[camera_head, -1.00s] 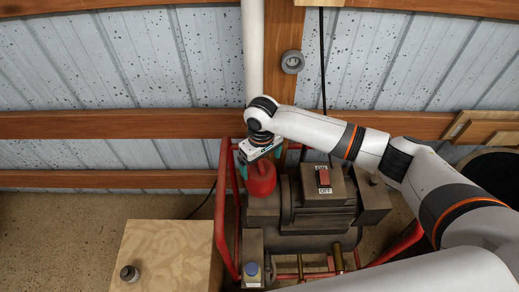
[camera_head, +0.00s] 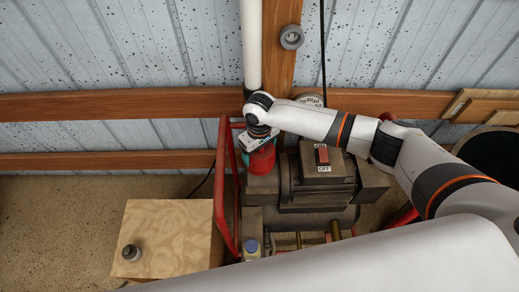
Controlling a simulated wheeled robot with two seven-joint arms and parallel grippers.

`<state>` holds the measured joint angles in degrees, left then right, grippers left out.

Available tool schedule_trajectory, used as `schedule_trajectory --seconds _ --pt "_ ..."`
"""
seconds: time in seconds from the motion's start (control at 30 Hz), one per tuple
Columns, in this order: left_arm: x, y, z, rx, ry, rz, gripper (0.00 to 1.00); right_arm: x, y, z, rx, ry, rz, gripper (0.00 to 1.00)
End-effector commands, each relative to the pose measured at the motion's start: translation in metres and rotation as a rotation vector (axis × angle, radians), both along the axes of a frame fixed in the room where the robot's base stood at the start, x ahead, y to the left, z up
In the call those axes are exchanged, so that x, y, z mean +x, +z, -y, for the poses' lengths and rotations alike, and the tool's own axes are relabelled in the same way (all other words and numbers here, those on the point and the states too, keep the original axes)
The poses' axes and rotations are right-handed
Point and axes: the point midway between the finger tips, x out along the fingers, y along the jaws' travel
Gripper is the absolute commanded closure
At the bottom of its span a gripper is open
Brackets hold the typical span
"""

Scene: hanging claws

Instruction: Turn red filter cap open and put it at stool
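The red filter cap (camera_head: 262,160) is at the upper left of the dark pump machine (camera_head: 318,190). My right gripper (camera_head: 260,145) is directly above the cap, reaching in from the right and pointing down at it. Its fingers are at the cap's top and largely hidden by the gripper body, so I cannot tell whether they are closed on it. The wooden stool (camera_head: 170,232) stands on the floor to the left of the machine. My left gripper is not in view.
A red tube frame (camera_head: 220,190) surrounds the machine. A white pipe (camera_head: 251,45) runs down the wall behind. A switch box (camera_head: 322,155) sits on the machine.

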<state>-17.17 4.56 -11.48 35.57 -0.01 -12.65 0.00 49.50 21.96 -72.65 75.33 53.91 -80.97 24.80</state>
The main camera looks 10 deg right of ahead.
Motion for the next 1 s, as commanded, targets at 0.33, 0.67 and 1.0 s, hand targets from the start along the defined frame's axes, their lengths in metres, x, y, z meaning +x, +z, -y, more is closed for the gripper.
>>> schedule_trajectory --seconds 0.33,0.67,1.0 --pt "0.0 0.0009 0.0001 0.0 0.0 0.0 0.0 0.0004 0.0008 -0.0001 0.0 0.012 0.001 0.54" --pt "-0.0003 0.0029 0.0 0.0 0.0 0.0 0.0 0.0003 0.0003 0.0001 0.0 0.092 0.001 0.0" --pt "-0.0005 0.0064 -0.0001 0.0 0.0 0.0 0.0 0.0001 0.0035 0.0002 0.0 0.091 0.0 0.0"
